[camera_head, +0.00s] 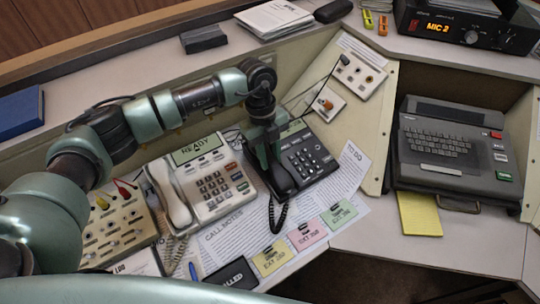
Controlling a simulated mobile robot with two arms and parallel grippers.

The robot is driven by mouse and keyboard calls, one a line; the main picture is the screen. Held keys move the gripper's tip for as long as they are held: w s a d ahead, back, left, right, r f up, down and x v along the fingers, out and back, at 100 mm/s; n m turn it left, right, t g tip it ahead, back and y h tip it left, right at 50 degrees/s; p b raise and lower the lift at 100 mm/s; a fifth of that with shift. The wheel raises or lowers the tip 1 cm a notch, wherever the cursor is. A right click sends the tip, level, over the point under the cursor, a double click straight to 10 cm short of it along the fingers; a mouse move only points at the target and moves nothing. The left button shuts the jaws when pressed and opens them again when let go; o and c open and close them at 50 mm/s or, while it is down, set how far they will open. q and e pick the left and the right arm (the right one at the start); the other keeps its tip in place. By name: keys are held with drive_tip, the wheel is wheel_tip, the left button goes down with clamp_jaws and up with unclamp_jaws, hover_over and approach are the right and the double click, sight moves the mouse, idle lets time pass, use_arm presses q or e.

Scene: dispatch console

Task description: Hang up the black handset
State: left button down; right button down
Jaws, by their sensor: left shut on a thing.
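The black handset (281,181) lies along the left side of the black desk phone (307,158), its coiled cord hanging at the near end. My left gripper (266,157) comes down from above and is shut on the handset, covering its far part. I cannot tell whether the handset rests in the cradle or is held just above it. My right gripper is not in view.
A cream phone (212,186) with its own handset (170,193) stands close on the left. A switch panel (112,228) is further left. Papers and coloured cards (307,235) lie in front. A dark keyboard terminal (450,150) stands right.

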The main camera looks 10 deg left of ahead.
use_arm(q)
drive_tip(key=shift+f, duration=0.3)
drive_tip(key=c, duration=1.1)
unclamp_jaws()
drive_tip(key=shift+o, duration=0.2)
drive_tip(key=o, duration=0.5)
drive_tip(key=shift+d+r+p, duration=0.1)
drive_tip(key=shift+r+p, duration=0.7)
drive_tip(key=shift+r, duration=0.3)
drive_tip(key=shift+s+d+r+p, duration=0.15)
drive_tip(key=shift+s+r+p, duration=0.05)
drive_tip(key=shift+r+p, duration=0.95)
drive_tip(key=shift+s+d+r+p, duration=0.1)
drive_tip(key=shift+s+r+p, duration=0.05)
drive_tip(key=shift+r+p, duration=0.95)
drive_tip(key=shift+r, duration=0.15)
